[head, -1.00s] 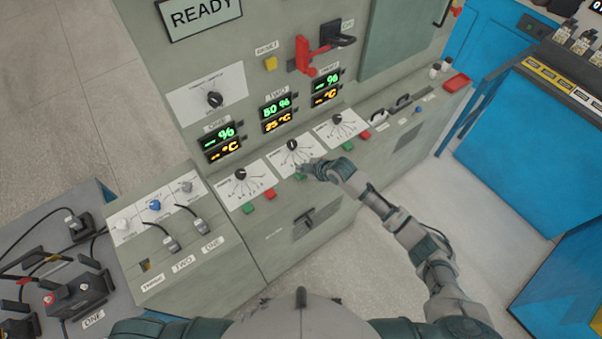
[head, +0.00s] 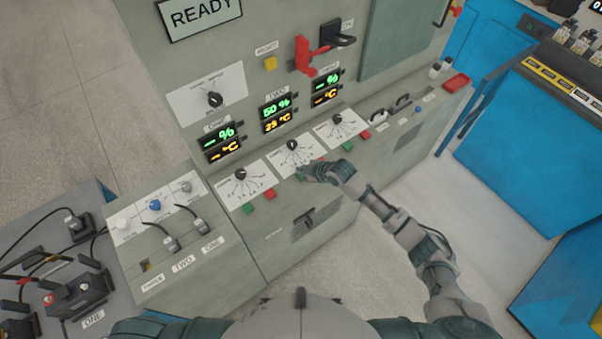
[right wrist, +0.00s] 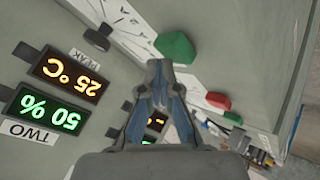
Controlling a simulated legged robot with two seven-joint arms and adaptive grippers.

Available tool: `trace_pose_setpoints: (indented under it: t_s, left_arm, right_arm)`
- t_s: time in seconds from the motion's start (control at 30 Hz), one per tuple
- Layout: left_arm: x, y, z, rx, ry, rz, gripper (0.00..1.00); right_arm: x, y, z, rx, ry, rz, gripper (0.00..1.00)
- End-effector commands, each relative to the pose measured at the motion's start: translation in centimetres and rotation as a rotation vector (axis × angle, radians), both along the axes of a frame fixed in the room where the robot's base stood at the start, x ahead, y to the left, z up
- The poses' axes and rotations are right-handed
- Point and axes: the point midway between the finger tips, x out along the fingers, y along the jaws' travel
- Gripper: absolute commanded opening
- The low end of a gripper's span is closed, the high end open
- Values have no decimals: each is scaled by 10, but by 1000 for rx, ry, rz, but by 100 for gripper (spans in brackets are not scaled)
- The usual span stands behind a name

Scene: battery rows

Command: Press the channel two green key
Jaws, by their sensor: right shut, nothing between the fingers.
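The channel two green key (right wrist: 175,47) sits on the sloped panel, just beyond my right fingertips in the right wrist view. In the head view its green edge (head: 299,178) shows beside the fingertips, mostly covered. My right gripper (right wrist: 160,66) is shut and empty, its tips very close to the key; I cannot tell whether they touch. It also shows in the head view (head: 303,171), below the channel two dial (head: 292,145). The channel two display (head: 277,114) reads 50 % and 25 °C. My left gripper is not in view.
A red key (right wrist: 218,100) and another green key (right wrist: 233,118) lie farther along the panel. Channel one's green key (head: 249,208) and red key (head: 270,194) are to the left. A red lever (head: 304,55) sticks out above the displays.

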Motion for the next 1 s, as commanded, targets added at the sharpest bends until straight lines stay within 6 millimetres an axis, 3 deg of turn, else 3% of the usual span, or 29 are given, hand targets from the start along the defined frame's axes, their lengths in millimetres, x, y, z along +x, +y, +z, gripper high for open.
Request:
trace_pose_setpoints:
  t_s: [1.0]
  left_arm:
    - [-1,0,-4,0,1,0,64]
  right_arm:
    - [0,0,-9,-1,1,0,0]
